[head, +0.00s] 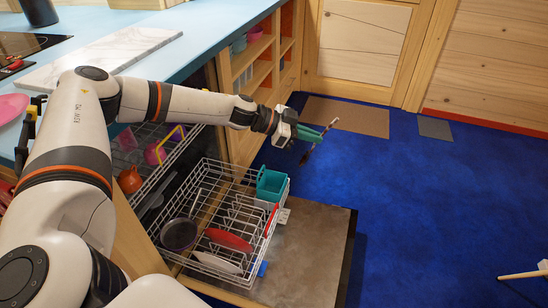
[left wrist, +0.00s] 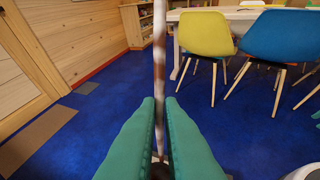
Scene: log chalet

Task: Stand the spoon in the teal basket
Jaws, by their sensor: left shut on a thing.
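My left gripper (head: 315,136) is shut on the spoon (head: 331,124), a thin stick-like thing with a darker lower end. It holds the spoon tilted in the air, above and to the right of the teal basket in the head view. In the left wrist view the spoon (left wrist: 159,55) stands nearly upright between the green fingers (left wrist: 160,105); its lower part is partly hidden by them. The teal basket (head: 270,192) sits in the far right corner of the dishwasher's pulled-out lower rack and looks empty. My right gripper is not in view.
The white wire rack (head: 213,167) holds a dark pan (head: 179,234), a red plate (head: 228,240) and a white plate (head: 217,262). The open dishwasher door (head: 318,240) lies under it. A blue counter (head: 150,22) runs at left. Blue floor at right is mostly clear.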

